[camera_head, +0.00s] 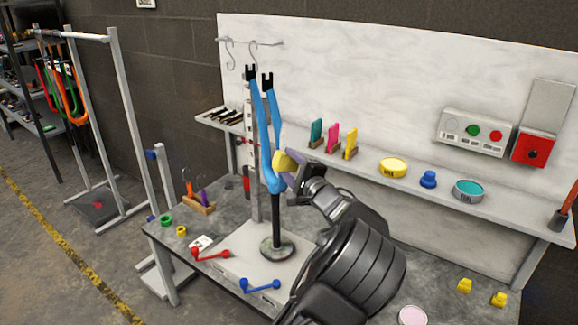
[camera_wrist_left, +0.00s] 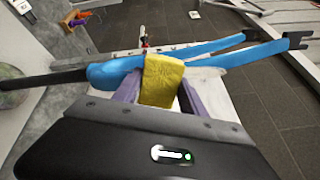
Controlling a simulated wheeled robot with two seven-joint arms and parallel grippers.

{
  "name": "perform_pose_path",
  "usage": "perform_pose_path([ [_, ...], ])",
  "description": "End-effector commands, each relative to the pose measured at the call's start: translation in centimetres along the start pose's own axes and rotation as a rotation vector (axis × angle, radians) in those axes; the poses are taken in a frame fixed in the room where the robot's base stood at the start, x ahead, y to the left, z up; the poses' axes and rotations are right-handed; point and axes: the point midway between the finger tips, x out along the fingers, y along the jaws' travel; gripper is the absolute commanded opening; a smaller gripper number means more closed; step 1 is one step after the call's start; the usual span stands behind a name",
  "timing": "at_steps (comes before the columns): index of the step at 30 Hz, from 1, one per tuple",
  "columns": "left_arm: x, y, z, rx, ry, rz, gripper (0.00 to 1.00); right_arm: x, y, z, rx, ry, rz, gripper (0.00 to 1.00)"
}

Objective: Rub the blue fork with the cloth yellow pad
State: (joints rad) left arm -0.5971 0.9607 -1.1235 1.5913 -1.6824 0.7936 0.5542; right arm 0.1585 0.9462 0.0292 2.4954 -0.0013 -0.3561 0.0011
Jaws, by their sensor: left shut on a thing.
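The blue fork (camera_head: 268,165) stands upright on a post with a round dark base, its two legs with black tips pointing up. In the left wrist view the fork (camera_wrist_left: 115,72) lies across the picture. My left gripper (camera_head: 289,166) is shut on a yellow cloth pad (camera_head: 283,161), just right of the fork's crown. In the left wrist view the pad (camera_wrist_left: 162,80) sits between the purple fingers and overlaps the fork where the legs begin; it looks to be against it, though exact contact is hard to tell. My right gripper is out of view.
Teal, pink and yellow pads (camera_head: 350,142) stand in holders on the shelf behind, beside a yellow tin (camera_head: 393,168) and a teal tin (camera_head: 468,190). Red (camera_head: 211,254) and blue (camera_head: 260,286) handles lie at the bench front. A grey rack (camera_head: 120,130) stands left.

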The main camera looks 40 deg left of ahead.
Motion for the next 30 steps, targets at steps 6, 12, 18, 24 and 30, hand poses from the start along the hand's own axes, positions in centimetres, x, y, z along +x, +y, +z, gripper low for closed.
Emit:
perform_pose_path([
  [6,0.1,-0.8,0.3,-0.002,0.0,0.0,0.17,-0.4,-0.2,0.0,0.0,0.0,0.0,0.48],
  [12,0.2,-2.6,0.9,-0.003,0.0,0.0,0.17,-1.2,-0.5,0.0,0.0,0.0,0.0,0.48],
  [18,0.3,-3.5,1.2,0.0,-0.001,-0.001,0.17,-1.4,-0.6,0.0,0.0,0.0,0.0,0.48],
  [24,0.3,-3.5,1.3,0.0,-0.002,-0.001,0.17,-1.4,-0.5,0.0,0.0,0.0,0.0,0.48],
  [30,0.4,-3.9,1.4,-0.001,-0.003,-0.002,0.17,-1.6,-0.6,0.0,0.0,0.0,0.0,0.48],
])
